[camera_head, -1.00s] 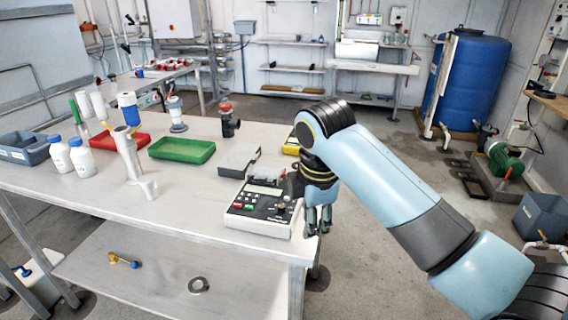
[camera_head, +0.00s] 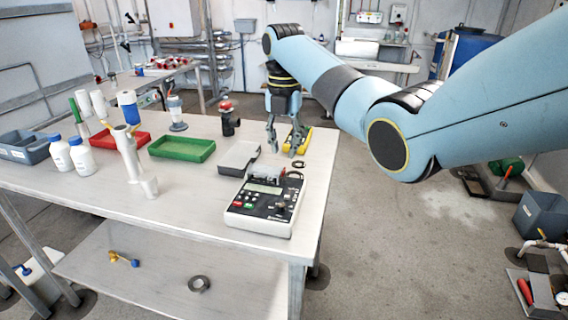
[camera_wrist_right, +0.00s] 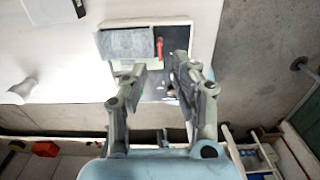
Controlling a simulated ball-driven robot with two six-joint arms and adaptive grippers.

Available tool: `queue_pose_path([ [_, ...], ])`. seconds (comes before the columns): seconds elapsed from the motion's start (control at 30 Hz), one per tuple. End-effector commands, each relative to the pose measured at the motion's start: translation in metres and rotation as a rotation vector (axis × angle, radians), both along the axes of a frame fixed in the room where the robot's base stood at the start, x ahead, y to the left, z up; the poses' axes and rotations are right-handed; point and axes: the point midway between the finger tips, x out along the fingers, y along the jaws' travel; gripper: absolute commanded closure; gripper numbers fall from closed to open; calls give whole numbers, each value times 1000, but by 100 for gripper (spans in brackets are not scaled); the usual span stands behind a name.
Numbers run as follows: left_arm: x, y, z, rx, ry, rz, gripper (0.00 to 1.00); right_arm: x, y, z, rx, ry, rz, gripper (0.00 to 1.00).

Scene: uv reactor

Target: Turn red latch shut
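A red latch (camera_wrist_right: 160,47) shows in the right wrist view as a small red bar on a dark panel, beside a grey cover (camera_wrist_right: 127,44) of a white-edged box (camera_wrist_right: 145,22). I cannot make out the latch in the head view. A white and dark control unit (camera_head: 264,207) with a display and coloured buttons stands near the table's right front. My right gripper (camera_head: 285,146) points down above the table, behind this unit. Its fingers are apart and empty; in the wrist view the fingertips (camera_wrist_right: 157,68) are apart, the latch between and beyond them. My left gripper is not in view.
A flat grey box (camera_head: 239,158) and a yellow item (camera_head: 297,138) lie near my right gripper. The table's right edge is close.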

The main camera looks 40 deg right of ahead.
Motion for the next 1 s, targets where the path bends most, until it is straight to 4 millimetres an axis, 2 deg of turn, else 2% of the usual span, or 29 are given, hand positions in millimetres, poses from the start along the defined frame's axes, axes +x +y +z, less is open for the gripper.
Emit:
queue_pose_path([
  [0.1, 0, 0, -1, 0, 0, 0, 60, -1, 0, -24, 0, 4, 0, 72],
  [0.3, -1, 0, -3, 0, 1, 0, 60, 0, 0, -50, -1, 1, -1, 72],
  [0.67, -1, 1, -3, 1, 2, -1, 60, 0, 0, -56, 0, -1, -1, 72],
  [0.9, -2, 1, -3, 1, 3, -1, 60, 0, 0, -55, 0, -1, -1, 100],
  [1.0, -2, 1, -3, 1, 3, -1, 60, 0, 0, -55, 0, -1, -1, 100],
])
